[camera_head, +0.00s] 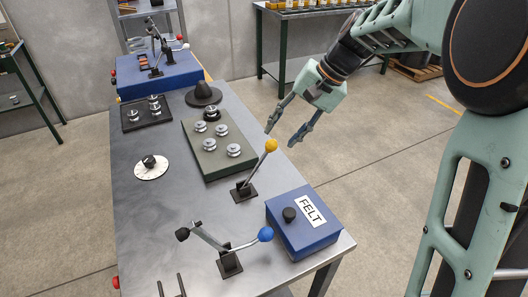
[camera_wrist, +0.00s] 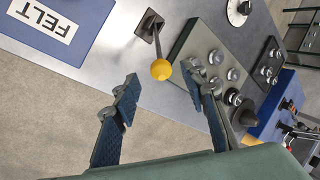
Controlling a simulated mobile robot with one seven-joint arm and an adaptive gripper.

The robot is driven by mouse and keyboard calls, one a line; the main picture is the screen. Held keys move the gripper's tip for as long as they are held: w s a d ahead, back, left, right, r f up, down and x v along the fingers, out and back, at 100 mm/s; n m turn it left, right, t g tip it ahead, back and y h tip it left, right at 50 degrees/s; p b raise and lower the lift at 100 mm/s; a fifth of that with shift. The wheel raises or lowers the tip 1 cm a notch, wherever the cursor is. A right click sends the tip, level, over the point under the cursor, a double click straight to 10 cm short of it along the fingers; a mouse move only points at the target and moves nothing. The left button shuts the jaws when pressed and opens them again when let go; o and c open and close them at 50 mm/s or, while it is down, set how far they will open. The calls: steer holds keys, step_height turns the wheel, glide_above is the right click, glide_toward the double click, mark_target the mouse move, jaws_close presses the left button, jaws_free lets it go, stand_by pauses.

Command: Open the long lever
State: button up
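A lever with a yellow ball knob (camera_head: 271,146) stands on a dark base plate (camera_head: 243,191) on the metal table, its rod tilted to the right. A second lever nearer the front has a blue ball (camera_head: 265,234) and a dark end (camera_head: 183,234). The frames do not name either as the long one. My gripper (camera_head: 282,138) is open and empty, just above and right of the yellow knob. In the wrist view the yellow knob (camera_wrist: 161,70) appears between the two spread fingertips, beyond them; no contact is visible.
A blue box labelled FELT (camera_head: 290,245) stands at the table's right front. A green tray with several metal knobs (camera_head: 205,165), a white dial (camera_head: 152,174) and a black cone (camera_head: 203,95) lie on the table (camera_head: 135,235). A blue lever box (camera_head: 175,82) stands behind.

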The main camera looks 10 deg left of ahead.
mark_target(270, 148)
steer(key=x, duration=0.9)
steer(key=shift+d, duration=0.1)
steer(key=shift+c, duration=0.7)
jaws_close()
